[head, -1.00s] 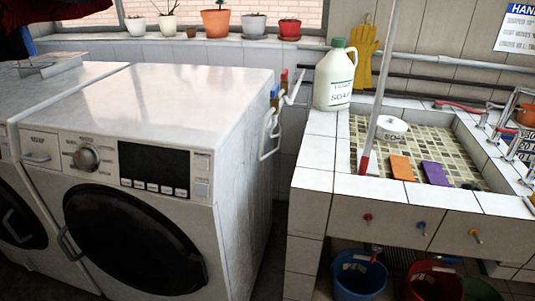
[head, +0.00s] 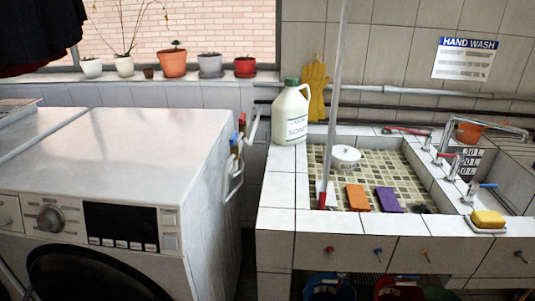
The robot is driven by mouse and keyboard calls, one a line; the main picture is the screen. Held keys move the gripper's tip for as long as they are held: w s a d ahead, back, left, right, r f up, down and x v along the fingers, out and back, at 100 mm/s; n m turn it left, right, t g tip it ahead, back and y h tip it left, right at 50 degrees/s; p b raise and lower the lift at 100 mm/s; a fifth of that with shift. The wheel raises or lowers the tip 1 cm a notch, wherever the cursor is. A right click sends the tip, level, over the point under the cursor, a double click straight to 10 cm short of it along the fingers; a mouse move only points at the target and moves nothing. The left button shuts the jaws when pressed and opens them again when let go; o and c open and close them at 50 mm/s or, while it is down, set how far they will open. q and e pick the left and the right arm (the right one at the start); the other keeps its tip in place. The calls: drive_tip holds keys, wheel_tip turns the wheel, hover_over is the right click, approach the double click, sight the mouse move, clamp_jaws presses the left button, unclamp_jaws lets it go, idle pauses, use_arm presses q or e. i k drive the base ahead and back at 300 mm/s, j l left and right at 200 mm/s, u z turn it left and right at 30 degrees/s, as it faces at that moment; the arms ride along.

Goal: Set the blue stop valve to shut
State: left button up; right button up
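A small blue valve handle (head: 234,138) shows beside the right rear edge of the washing machine, on brassy fittings near the wall. A red handle (head: 242,119) sits just behind and above it. The machine's edge partly hides both, and they are too small to tell how they are turned. Other blue handles show on a sink tap (head: 488,185) and on a small knob (head: 378,251) on the tiled sink front. Neither of my grippers is in view.
The white washing machine (head: 120,150) fills the left. A narrow gap separates it from the tiled sink (head: 281,190). A soap jug (head: 291,115) stands on the sink's left rim, and a pole (head: 334,90) leans upright from the basin. Buckets (head: 328,287) stand below.

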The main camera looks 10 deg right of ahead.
sight(396, 276)
drive_tip(key=z, duration=1.4)
